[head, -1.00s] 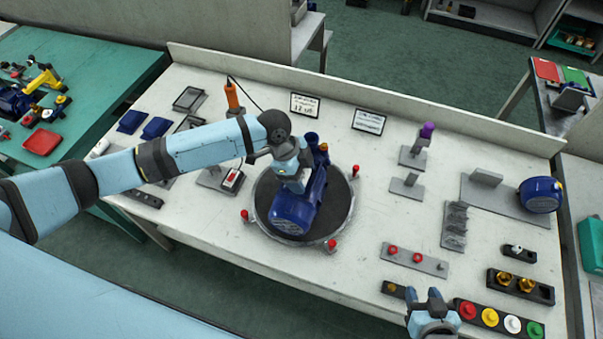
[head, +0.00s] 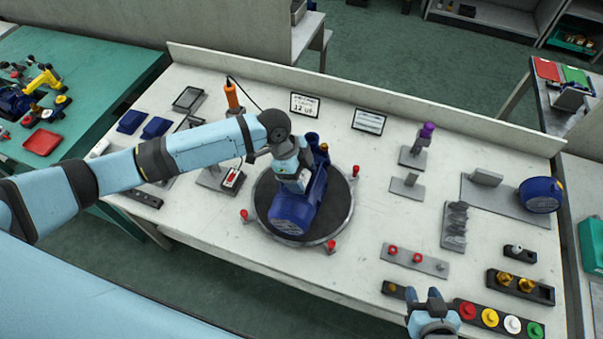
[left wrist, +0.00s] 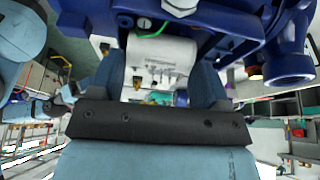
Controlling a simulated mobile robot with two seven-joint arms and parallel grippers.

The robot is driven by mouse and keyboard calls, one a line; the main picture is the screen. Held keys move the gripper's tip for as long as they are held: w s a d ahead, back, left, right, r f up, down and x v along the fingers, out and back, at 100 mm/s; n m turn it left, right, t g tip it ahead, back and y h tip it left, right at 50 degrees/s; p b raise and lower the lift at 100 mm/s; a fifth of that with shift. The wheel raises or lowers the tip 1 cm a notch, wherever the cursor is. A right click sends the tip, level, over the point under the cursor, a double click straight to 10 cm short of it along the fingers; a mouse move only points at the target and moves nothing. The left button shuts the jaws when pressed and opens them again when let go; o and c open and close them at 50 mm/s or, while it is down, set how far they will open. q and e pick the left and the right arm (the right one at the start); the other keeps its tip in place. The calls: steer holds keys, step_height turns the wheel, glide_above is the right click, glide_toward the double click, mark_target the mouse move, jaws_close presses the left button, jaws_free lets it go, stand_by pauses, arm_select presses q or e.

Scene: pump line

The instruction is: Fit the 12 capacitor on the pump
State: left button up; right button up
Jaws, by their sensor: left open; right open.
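The blue pump (head: 293,212) lies on the round dark turntable (head: 340,208) in the middle of the bench. My left gripper (head: 294,183) is over its upper side and hides part of it in the head view. In the left wrist view a white printed cylinder (left wrist: 162,52), which looks like the capacitor, lies against the blue pump body (left wrist: 225,18). The open left fingers stand on either side of it; whether they touch it I cannot tell. The head view does not show the cylinder. My right gripper (head: 433,297) is open and empty near the bench's front edge.
A card reading 12 uF (head: 304,105) stands behind the turntable beside a second card (head: 369,121). Red-topped posts (head: 331,245) ring the turntable. An orange tool (head: 232,97) stands back left. Coloured caps (head: 490,317) and a plate with red knobs (head: 415,258) lie near the right gripper.

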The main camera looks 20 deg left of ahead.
arm_select(q)
steer(key=shift+s+a+f, duration=0.15)
steer(key=shift+s+f, duration=0.1)
steer(key=shift+f, duration=0.25)
steer(key=shift+s+a+f, duration=0.1)
steer(key=shift+s+f, duration=0.1)
steer(key=shift+f, duration=0.25)
steer(key=o, duration=0.5)
steer(key=shift+r, duration=0.1)
steer(key=shift+w+a+r+g+p, duration=0.15)
steer(key=shift+w+a+r+p, duration=0.05)
steer(key=shift+r+p, duration=0.2)
steer(key=shift+w+a+r+g+p, duration=0.2)
steer(key=shift+r+p, duration=0.1)
steer(key=shift+r, duration=0.2)
steer(key=shift+s+a+r, duration=0.1)
steer(key=shift+a+r, duration=0.15)
steer(key=shift+r, duration=0.2)
steer(key=shift+s+a+r, duration=0.1)
steer(key=shift+a+r, duration=0.15)
steer(key=shift+r, duration=0.4)
steer(key=shift+w+a+r, duration=0.1)
steer(key=shift+w+r, duration=0.1)
steer(key=shift+r, duration=0.6)
steer(key=shift+a+r, duration=0.1)
steer(key=shift+r, duration=0.1)
